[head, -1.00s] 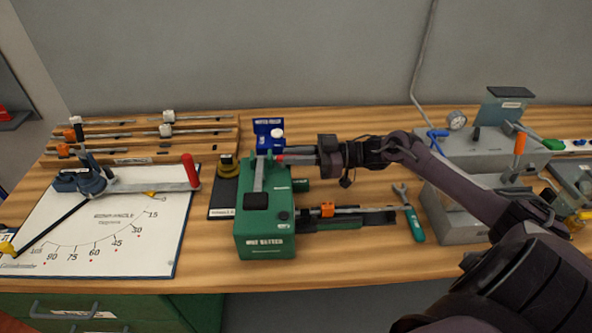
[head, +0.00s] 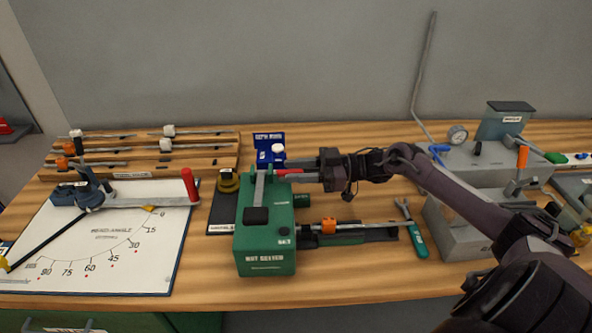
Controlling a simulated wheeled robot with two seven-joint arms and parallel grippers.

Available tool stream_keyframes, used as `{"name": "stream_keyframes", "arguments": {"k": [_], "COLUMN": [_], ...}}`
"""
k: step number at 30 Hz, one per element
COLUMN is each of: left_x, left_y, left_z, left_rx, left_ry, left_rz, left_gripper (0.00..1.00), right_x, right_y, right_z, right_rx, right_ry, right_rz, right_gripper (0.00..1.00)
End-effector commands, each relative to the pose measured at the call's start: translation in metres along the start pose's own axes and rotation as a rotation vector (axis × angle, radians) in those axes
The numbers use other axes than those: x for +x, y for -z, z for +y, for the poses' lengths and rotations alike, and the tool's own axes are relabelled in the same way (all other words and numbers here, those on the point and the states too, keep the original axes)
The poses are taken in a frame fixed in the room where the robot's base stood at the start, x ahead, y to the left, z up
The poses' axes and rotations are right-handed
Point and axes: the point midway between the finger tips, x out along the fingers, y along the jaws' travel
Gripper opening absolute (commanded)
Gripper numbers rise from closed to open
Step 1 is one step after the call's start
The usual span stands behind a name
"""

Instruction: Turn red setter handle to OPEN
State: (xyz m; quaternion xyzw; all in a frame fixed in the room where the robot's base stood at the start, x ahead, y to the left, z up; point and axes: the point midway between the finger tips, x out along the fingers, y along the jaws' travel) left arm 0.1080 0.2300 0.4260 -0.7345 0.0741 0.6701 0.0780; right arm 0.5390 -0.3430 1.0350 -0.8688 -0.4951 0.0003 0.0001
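The red setter handle (head: 289,171) shows as a short red bar at the box's upper right edge. My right gripper (head: 297,171) reaches in from the right, level with the bar. Its fingers look spread, one on each side of the red bar; whether either touches it is not clear. The handle's pivot is largely hidden. My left gripper is out of view.
An angle board (head: 110,260) with a red-gripped lever (head: 189,186) is at left.

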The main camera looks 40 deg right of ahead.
Motion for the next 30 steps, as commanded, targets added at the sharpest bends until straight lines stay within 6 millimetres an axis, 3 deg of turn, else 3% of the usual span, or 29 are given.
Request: {"name": "stream_keyframes", "arguments": {"k": [13,30], "left_x": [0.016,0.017], "left_y": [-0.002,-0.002], "left_z": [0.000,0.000], "left_rx": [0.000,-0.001], "left_ry": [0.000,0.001], "left_rz": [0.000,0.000], "left_gripper": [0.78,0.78], "right_x": [-0.067,-0.074], "right_y": [-0.002,0.000], "right_z": [0.000,0.000], "right_rx": [0.001,-0.001], "right_ry": [0.000,0.001], "right_rz": [-0.003,0.000], "right_gripper": [0.36,0.36]}}
